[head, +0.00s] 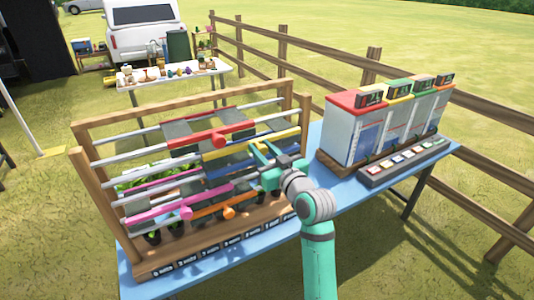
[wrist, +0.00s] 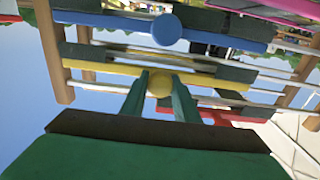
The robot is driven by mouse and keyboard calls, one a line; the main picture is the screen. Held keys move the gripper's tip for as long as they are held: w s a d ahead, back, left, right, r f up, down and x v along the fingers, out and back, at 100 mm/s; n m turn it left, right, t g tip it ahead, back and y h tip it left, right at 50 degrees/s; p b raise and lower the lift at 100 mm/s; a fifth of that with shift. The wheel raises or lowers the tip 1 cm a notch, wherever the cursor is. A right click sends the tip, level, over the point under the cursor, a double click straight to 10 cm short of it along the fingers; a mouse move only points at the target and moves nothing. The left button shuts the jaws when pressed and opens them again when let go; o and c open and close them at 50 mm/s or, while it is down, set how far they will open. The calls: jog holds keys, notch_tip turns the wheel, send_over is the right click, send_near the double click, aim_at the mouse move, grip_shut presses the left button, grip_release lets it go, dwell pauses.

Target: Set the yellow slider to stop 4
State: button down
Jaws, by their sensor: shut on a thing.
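The yellow slider (head: 232,149) is a long yellow bar on silver rails in a wooden frame (head: 83,190). It sits toward the right part of the rails in the head view. In the wrist view the yellow slider (wrist: 108,68) has a round yellow knob at its middle. My gripper (wrist: 160,84) has one green finger on each side of that knob and is shut on it. In the head view my gripper (head: 264,156) reaches the frame from the front right and hides the knob. The small labels (head: 233,246) along the base are too small to read.
A red slider (head: 205,140) lies above, and blue (head: 205,193), pink (head: 160,210) and orange (head: 212,209) sliders below. Potted plants stand behind the lower rails. A white cabinet (head: 342,137) with coloured roofs and a button panel (head: 405,163) share the blue table (head: 320,188).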

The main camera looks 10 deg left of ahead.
jog(key=shift+w+d+r, duration=0.1)
jog(key=shift+w+d, duration=0.15)
jog(key=shift+d, duration=0.2)
jog(key=c, duration=1.4)
grip_release()
jog(key=shift+w, duration=0.1)
jog(key=v, duration=1)
jog(key=shift+s+d, duration=0.15)
jog(key=shift+s, duration=0.2)
